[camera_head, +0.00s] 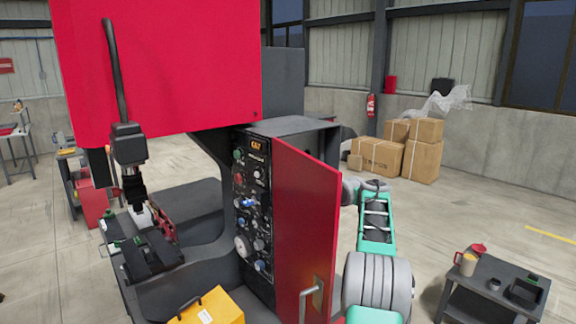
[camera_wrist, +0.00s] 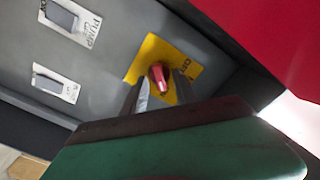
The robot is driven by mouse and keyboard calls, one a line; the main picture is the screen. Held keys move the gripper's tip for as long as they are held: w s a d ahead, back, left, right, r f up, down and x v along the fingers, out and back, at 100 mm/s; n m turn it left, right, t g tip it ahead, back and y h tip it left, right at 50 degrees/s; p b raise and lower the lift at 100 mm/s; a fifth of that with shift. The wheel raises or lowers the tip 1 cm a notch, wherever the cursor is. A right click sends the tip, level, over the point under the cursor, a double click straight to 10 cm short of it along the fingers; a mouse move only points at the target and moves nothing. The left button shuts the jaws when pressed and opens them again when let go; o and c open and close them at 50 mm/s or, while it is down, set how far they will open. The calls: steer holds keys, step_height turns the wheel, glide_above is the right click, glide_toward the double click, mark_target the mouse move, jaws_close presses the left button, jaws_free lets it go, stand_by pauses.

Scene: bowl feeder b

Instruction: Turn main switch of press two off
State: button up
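The main switch (camera_wrist: 158,76) is a red rotary knob on a yellow plate (camera_wrist: 190,72), on a grey panel in the wrist view. Part of some lettering shows on the plate's right side. My gripper (camera_wrist: 162,88) is open, with one finger on each side of the red knob. A narrow gap seems to show beside the knob; I cannot tell whether either finger touches it. In the head view the press (camera_head: 160,60) is large and red. My gripper and the switch are hidden there behind the open red door (camera_head: 305,225).
Two labelled rocker switches (camera_wrist: 62,16) sit left of the knob, one marked PUMP. A control panel (camera_head: 250,205) with several knobs and gauges faces the head camera. A dark side table (camera_head: 495,285) stands at right. Cardboard boxes (camera_head: 378,157) lie by the wall.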

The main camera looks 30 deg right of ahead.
jaws_close()
stand_by(0.4)
steer(key=shift+f, duration=0.1)
steer(key=shift+a+n+b, duration=0.15)
steer(key=shift+n+b, duration=3.5)
steer(key=shift+n, duration=5.35)
